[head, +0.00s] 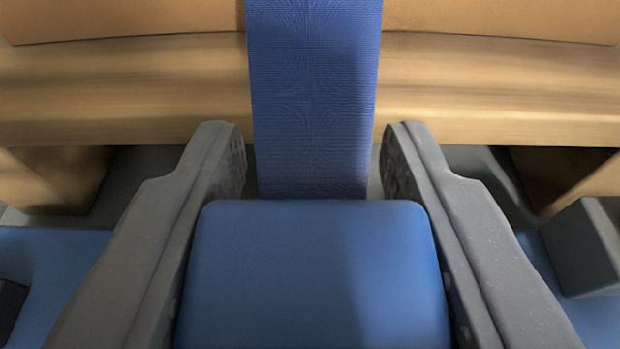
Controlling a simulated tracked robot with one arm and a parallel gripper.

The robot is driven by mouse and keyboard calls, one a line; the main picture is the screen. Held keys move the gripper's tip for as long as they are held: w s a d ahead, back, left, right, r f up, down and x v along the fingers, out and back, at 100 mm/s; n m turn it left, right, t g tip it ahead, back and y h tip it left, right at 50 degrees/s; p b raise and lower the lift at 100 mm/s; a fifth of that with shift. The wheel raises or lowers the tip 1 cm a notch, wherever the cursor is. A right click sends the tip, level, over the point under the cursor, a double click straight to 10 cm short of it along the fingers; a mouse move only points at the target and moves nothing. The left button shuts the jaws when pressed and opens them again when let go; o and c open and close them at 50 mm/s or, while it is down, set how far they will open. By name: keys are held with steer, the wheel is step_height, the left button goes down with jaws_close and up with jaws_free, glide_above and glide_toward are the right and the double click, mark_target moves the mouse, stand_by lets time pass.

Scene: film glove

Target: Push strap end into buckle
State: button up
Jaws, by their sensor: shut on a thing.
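A blue woven strap (313,95) runs from the top edge down the middle of the head view. Its weave shows as fine lines, and it narrows a little toward the bottom. My gripper (312,165) has two dark grey fingers, and their tips flank the strap's lower part. The gripper is shut on the strap. The strap's lower end is hidden behind a smooth, rounded blue block (315,270) between the fingers; I cannot tell whether this block is part of my gripper. No buckle can be made out.
A light wooden structure (500,90) spans the view behind the strap, with a browner wooden panel (510,18) above it. Wooden supports (60,178) stand under it at left and right. Grey surface shows in the gaps between them.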

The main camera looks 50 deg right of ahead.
steer(key=shift+f, duration=0.85)
steer(key=o, duration=1.1)
steer(key=shift+c, duration=0.2)
steer(key=p+v, duration=0.2)
steer(key=v, duration=1.1)
steer(key=shift+s+a+p, duration=0.25)
steer(key=shift+a+p, duration=0.05)
steer(key=shift+p, duration=0.05)
steer(key=shift+r, duration=0.1)
